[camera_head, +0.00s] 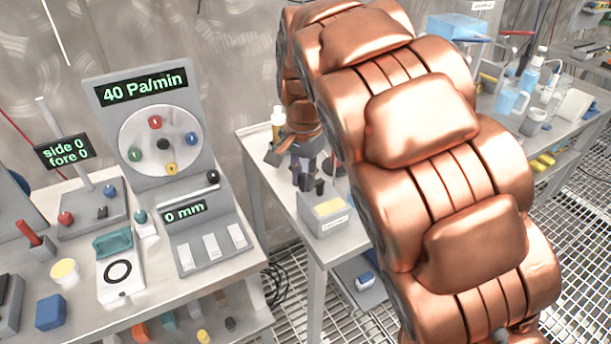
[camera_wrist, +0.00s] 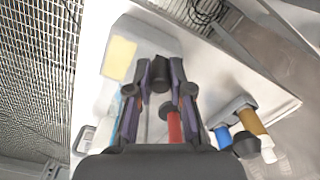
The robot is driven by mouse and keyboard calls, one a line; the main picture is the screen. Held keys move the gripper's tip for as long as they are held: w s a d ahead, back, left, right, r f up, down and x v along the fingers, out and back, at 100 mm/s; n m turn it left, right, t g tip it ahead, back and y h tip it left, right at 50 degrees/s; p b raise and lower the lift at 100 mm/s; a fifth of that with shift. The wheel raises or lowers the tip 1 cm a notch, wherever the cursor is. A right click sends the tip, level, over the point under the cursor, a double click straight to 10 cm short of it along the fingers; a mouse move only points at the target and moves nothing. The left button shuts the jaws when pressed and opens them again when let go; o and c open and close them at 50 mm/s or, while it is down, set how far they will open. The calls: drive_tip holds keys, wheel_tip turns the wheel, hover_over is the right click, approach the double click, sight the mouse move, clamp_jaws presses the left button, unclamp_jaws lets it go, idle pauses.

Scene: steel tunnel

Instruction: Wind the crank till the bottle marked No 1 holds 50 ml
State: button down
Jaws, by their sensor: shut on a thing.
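My gripper (camera_head: 306,178) is over the narrow middle table, pointing down, beside a light box. In the wrist view its two fingers (camera_wrist: 160,80) are closed around a dark round knob (camera_wrist: 160,68), which looks like the crank's handle. The rest of the crank is hidden by the fingers. I cannot read a No 1 mark or any liquid level.
The light box (camera_head: 325,222) has a yellow panel on top and an unreadable label. A red cylinder (camera_wrist: 174,127) is between the fingers' lower parts. The left bench carries a gauge panel (camera_head: 160,130) reading 40 Pa/min. My copper arm hides much of the table's right side.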

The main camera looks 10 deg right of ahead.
drive_tip(key=shift+w, duration=0.1)
idle(0.3)
drive_tip(key=c, duration=1)
unclamp_jaws()
drive_tip(key=shift+c, duration=0.2)
wheel_tip(320, 180, up, 10)
drive_tip(key=shift+r, duration=1)
